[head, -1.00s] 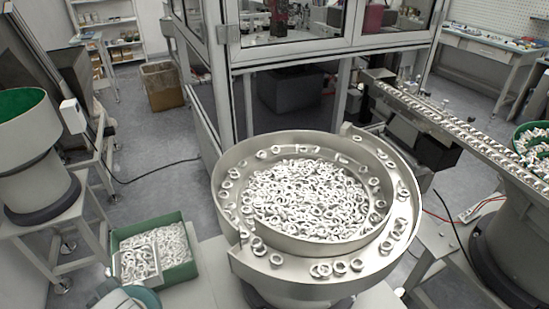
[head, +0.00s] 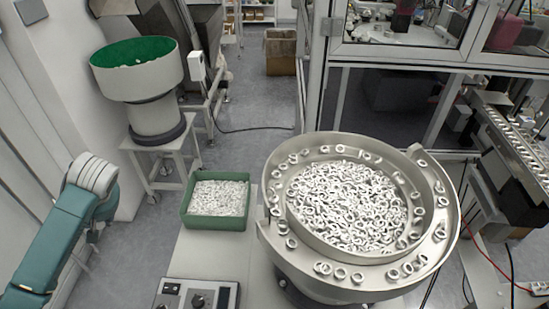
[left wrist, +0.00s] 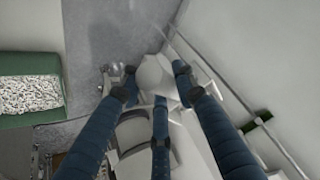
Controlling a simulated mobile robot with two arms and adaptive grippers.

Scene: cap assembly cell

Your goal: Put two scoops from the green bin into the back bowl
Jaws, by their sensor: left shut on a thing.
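The green bin (head: 217,222), full of small white parts, sits on the pale bench left of the front bowl. It also shows at the left edge of the left wrist view (left wrist: 30,122). The back bowl (head: 135,82) is pale outside and green inside, stands at the back left, and shows a few white bits inside. My left arm comes in at the left of the head view, but its fingertips do not show there. In the left wrist view my left gripper (left wrist: 156,82) is shut on a pale scoop (left wrist: 154,70), partly hidden by the dark blue fingers. My right gripper is out of view.
A large metal feeder bowl (head: 285,255) full of white rings stands at the right. A control box (head: 198,295) is at the bench's front edge. A wall (head: 110,30) runs along the left. Open floor (head: 245,155) lies behind the green bin.

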